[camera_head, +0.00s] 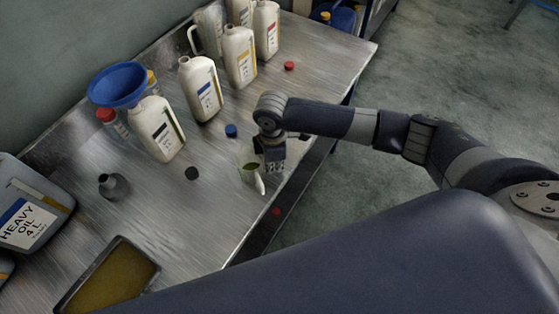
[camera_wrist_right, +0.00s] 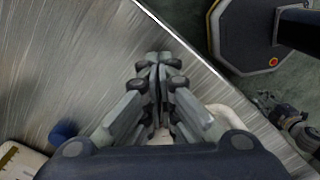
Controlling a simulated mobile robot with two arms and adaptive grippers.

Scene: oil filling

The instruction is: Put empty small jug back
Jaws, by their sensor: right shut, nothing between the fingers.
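A small whitish jug (camera_head: 247,179) stands on the metal bench near its front edge, with an olive tint inside its opening. My right gripper (camera_head: 274,168) is just to the right of the jug, low over the bench, and partly overlaps it in the head view. In the right wrist view the fingers (camera_wrist_right: 160,68) are closed together with nothing between them. A pale curved part (camera_wrist_right: 235,117), probably of the jug, shows behind the fingers there, mostly hidden. I cannot tell whether gripper and jug touch.
Several white bottles (camera_head: 201,90) line the back of the metal bench (camera_head: 205,215). A blue funnel (camera_head: 117,84), a heavy oil can (camera_head: 32,215) and an oil-filled tray (camera_head: 146,252) are at the left. Loose caps, one blue (camera_head: 231,130), lie about. The right end is mostly clear.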

